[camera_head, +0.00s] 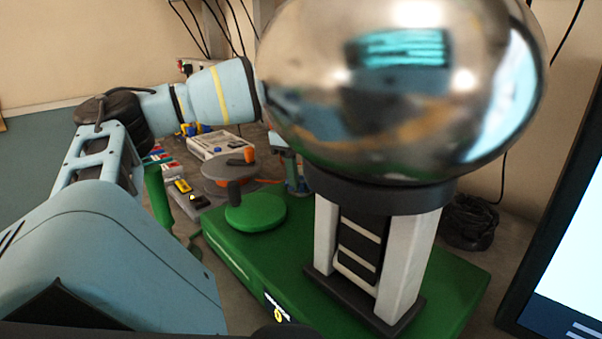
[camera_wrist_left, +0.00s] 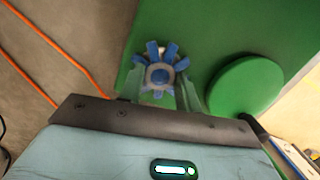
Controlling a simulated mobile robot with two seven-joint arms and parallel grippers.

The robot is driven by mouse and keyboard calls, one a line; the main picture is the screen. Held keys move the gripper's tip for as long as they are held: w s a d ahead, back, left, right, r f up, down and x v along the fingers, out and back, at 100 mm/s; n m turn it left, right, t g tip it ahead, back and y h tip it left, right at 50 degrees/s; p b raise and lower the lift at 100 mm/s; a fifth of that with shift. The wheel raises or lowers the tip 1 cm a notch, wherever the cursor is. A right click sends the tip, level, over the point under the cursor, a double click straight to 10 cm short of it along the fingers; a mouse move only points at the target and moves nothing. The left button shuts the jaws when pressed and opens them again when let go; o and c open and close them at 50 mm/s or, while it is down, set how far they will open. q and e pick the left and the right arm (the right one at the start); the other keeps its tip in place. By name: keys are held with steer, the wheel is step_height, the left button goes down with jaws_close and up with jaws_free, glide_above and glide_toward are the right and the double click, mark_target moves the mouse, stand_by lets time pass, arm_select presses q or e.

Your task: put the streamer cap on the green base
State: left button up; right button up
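The streamer cap (camera_wrist_left: 160,76) is a blue piece with several petals around a pale centre. In the left wrist view it sits between the fingertips of my left gripper (camera_wrist_left: 162,84), which look closed on it. The cap is over the edge of the green base (camera_wrist_left: 215,25); whether it touches the base cannot be told. In the head view the long green base (camera_head: 235,248) carries a silver sphere on a column. My left gripper (camera_head: 291,172) shows only partly at the base's far side, mostly hidden by the sphere. My right gripper is not in view.
The large silver sphere (camera_head: 400,90) stands close to my left forearm. A green disc (camera_head: 256,212) with a dark handle lies on the base, and it also shows in the wrist view (camera_wrist_left: 245,85). An orange cable (camera_wrist_left: 60,50) runs over the table. A screen (camera_head: 565,260) stands at right.

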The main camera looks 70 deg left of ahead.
arm_select(q)
steer(key=o, duration=0.4)
steer(key=shift+c, duration=0.2)
steer(key=shift+r+p, duration=0.3)
steer(key=shift+r, duration=0.2)
step_height(320, 180, up, 11)
steer(key=a+p, duration=0.1)
steer(key=p, duration=0.1)
steer(key=shift+s+r, duration=0.15)
steer(key=shift+s, duration=0.2)
steer(key=shift+a, duration=0.1)
